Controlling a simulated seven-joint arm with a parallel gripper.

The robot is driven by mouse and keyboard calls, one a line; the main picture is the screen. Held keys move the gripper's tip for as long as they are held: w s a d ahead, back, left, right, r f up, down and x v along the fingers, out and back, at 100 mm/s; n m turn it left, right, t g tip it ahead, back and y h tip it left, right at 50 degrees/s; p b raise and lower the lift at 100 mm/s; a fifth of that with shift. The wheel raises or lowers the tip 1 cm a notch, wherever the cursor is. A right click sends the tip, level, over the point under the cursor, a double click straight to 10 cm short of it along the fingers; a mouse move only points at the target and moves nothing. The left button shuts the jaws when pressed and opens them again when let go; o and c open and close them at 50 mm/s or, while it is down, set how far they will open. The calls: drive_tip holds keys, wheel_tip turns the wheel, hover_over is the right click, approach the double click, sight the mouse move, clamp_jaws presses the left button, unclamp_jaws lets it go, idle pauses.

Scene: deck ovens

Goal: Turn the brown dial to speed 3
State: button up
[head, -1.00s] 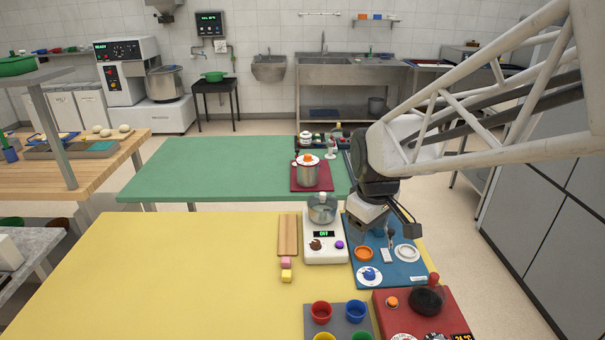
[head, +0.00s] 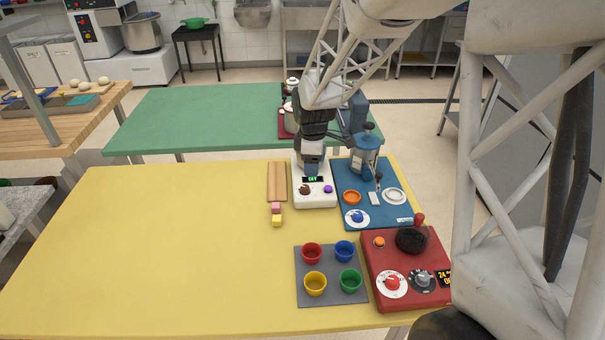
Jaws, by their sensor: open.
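The brown dial (head: 305,189) is on the front left of a white stirrer-like device (head: 318,200) on the yellow table. A purple knob (head: 328,189) sits to its right, and a small green-lit display (head: 313,179) is above them; its text is too small to read surely. My gripper (head: 310,174) points down over the device, just behind the dial and apart from it as far as I can tell. It is open with nothing seen in it; its fingertips are small and partly hidden. The dial's pointer setting is too small to read. The metal pot on the device is hidden behind my gripper.
A wooden board (head: 277,180) lies left. A red control box (head: 405,295) and cups on a grey mat (head: 331,299) are in front. The left table area is clear.

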sight(305, 187)
drive_tip(key=shift+n, duration=0.8)
drive_tip(key=w+f, duration=0.1)
drive_tip(key=w+a+f, duration=0.1)
drive_tip(key=w+f, duration=0.1)
drive_tip(key=shift+a+f, duration=0.2)
drive_tip(key=shift+a, duration=0.15)
drive_tip(key=shift+f, duration=0.1)
drive_tip(key=shift+f, duration=3.75)
drive_tip(key=c, duration=0.9)
